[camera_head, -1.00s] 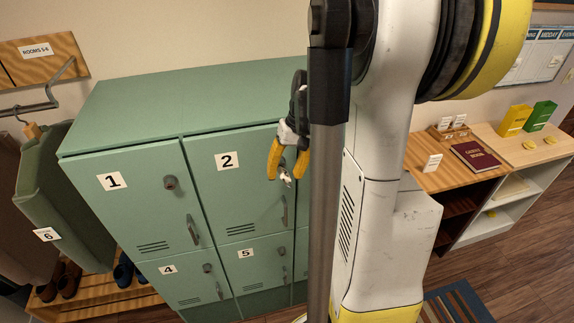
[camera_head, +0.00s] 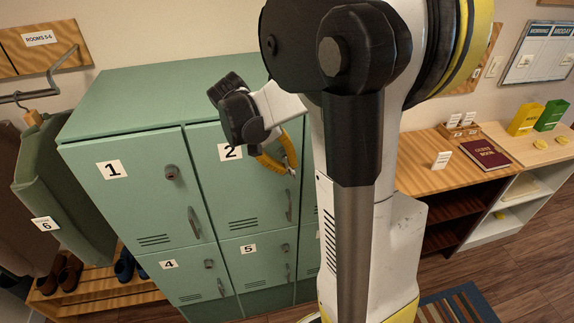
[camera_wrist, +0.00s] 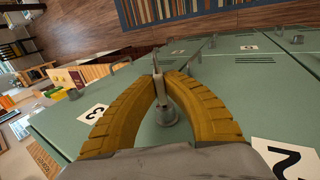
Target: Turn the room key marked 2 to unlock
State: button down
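Locker door 2 (camera_head: 238,190) is a closed green door with a "2" label (camera_wrist: 286,160) in the wrist view. Its round metal lock (camera_wrist: 167,113) shows between my yellow fingers in the wrist view; in the head view the fingers cover it. My gripper (camera_wrist: 161,75) has its fingertips closed together on a small silver key (camera_wrist: 159,92), directly in front of this lock. I cannot tell whether the key's tip is inside the lock. Any mark on the key is not legible. In the head view, my gripper (camera_head: 289,163) is at the right edge of door 2.
Door 1 (camera_head: 140,205) is left of door 2, with doors 4 (camera_head: 185,287) and 5 (camera_head: 255,275) below. Door 2's handle (camera_head: 289,206) sticks out under my fingers. Coats (camera_head: 65,190) hang left. A wooden desk (camera_head: 420,178) stands right.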

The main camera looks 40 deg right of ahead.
jog(key=shift+s+d+r+t+y+p, duration=0.2)
jog(key=shift+t+y+p, duration=0.3)
jog(key=shift+y+p, duration=0.35)
jog(key=t+y, duration=0.2)
jog(key=y, duration=0.1)
jog(key=shift+s+d+f, duration=0.1)
jog(key=shift+d, duration=0.25)
jog(key=shift+w+a+f, duration=0.1)
jog(key=shift+w+a, duration=0.1)
jog(key=shift+a, duration=0.1)
jog(key=c, duration=1.5)
grip_release()
jog(key=shift+d, duration=0.1)
jog(key=shift+w, duration=0.15)
jog(key=o, duration=1.3)
